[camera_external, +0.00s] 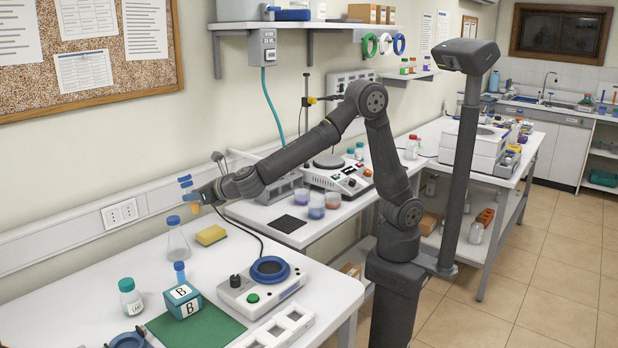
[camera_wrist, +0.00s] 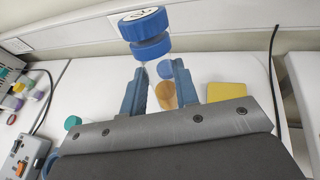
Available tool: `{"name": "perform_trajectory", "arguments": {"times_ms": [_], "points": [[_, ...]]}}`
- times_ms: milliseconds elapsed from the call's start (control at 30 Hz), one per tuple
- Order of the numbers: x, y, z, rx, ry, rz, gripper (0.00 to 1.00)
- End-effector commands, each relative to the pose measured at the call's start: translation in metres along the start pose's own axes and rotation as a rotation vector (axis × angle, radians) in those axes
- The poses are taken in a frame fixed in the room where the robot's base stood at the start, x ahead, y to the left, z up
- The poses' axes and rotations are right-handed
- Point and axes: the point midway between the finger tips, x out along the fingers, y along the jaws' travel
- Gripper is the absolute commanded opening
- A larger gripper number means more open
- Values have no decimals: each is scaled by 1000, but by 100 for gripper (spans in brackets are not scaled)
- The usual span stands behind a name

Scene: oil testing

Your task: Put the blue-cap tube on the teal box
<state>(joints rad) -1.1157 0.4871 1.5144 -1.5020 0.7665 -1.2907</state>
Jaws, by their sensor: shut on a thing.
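My gripper (camera_external: 190,196) is shut around a clear tube with a stacked blue cap and orange contents low in it. In the external view the blue cap (camera_external: 185,181) shows above the fingers and the orange part just below. The wrist view shows the cap (camera_wrist: 143,24) above my gripper's blue fingers (camera_wrist: 162,85) and the orange end between them. The tube is high above the bench, slightly tilted. The teal box (camera_external: 185,310), with white B labels, sits on a green mat (camera_external: 215,327), below and apart from the tube. The wrist view does not clearly show the box.
A blue-capped flask (camera_external: 177,243) stands below my gripper, beside a yellow sponge (camera_external: 211,235). A blue-topped item (camera_external: 180,271) rises behind the box. A teal-capped bottle (camera_external: 131,299) stands left of the box; a white device (camera_external: 262,290) stands to its right.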

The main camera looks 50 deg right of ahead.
Motion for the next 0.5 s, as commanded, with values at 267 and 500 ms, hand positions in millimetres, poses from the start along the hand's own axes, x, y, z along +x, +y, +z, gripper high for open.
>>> {"name": "perform_trajectory", "arguments": {"times_ms": [267, 500], "points": [[-22, 38, -4, -72, -142, 215, 1], [-41, 66, -12, -102, -231, 372, 1]]}}
